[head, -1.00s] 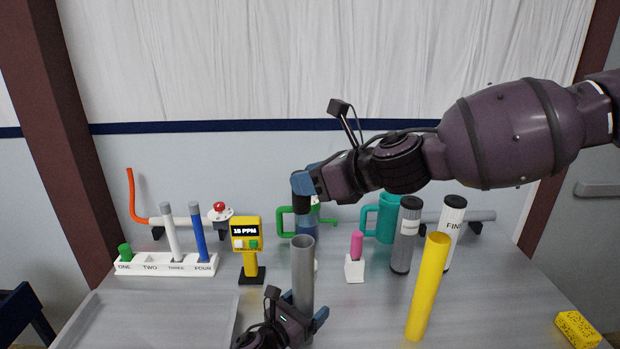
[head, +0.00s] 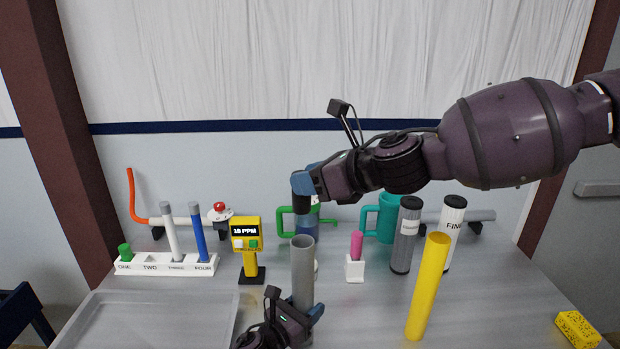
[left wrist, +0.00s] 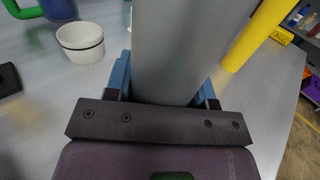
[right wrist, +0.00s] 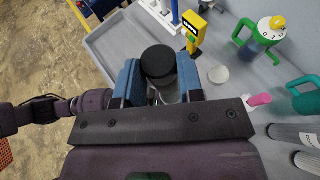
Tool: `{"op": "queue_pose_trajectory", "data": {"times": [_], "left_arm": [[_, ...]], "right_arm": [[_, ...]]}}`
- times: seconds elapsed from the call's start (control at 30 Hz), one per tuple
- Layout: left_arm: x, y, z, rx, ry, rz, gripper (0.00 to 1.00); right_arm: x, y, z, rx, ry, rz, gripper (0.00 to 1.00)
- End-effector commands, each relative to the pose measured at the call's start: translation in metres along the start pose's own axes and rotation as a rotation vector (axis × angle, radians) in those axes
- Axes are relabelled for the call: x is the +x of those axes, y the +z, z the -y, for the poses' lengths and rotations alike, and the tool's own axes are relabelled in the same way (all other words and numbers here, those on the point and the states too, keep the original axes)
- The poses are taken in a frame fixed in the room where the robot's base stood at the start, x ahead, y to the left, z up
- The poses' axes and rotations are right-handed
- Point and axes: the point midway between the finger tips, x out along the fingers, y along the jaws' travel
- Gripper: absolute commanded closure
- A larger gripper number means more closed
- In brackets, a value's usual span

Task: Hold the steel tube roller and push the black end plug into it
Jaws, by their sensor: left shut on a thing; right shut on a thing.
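The grey steel tube roller (head: 303,270) stands upright with its open top showing in the head view. My left gripper (head: 306,314) is shut around its lower part. The left wrist view shows the tube (left wrist: 185,50) between the blue fingers (left wrist: 165,92). The black end plug (right wrist: 158,60) sits between the blue fingers of my right gripper (right wrist: 160,82), which is shut on it. In the head view my right gripper (head: 303,188) points down above the tube's mouth, with a gap between.
A yellow tube (head: 428,288) stands close right of the steel tube. A pink peg in a white block (head: 355,269), a blue mug with a green handle (head: 306,224) and a teal mug (head: 384,218) are behind. A grey tray (head: 150,318) and a yellow PPM display (head: 246,236) are left.

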Motion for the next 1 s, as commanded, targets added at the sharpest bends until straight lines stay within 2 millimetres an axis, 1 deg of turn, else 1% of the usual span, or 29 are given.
{"op": "queue_pose_trajectory", "data": {"times": [0.03, 0.07, 0.77, 0.87, 1.0], "left_arm": [[0.0001, 0.0001, 0.0000, 0.000, 0.000, 0.000, 0.95], [0.0001, 0.0001, 0.0000, 0.000, 0.000, 0.000, 1.00], [0.0000, -0.0015, -0.0001, 0.000, 0.000, 0.000, 1.00], [-0.0001, -0.0017, 0.0000, 0.000, 0.000, -0.001, 1.00], [-0.0002, -0.0021, 0.0000, 0.000, 0.000, -0.001, 1.00]], "right_arm": [[0.0000, 0.0002, 0.0000, 0.000, 0.000, 0.000, 0.89], [0.0000, 0.0002, 0.0000, 0.000, 0.000, 0.000, 0.89], [0.0000, 0.0002, 0.0001, -0.001, 0.001, 0.000, 0.89], [0.0006, 0.0005, 0.0008, -0.007, 0.019, 0.002, 0.89], [0.0019, 0.0013, 0.0021, -0.035, 0.090, 0.004, 0.89]]}}
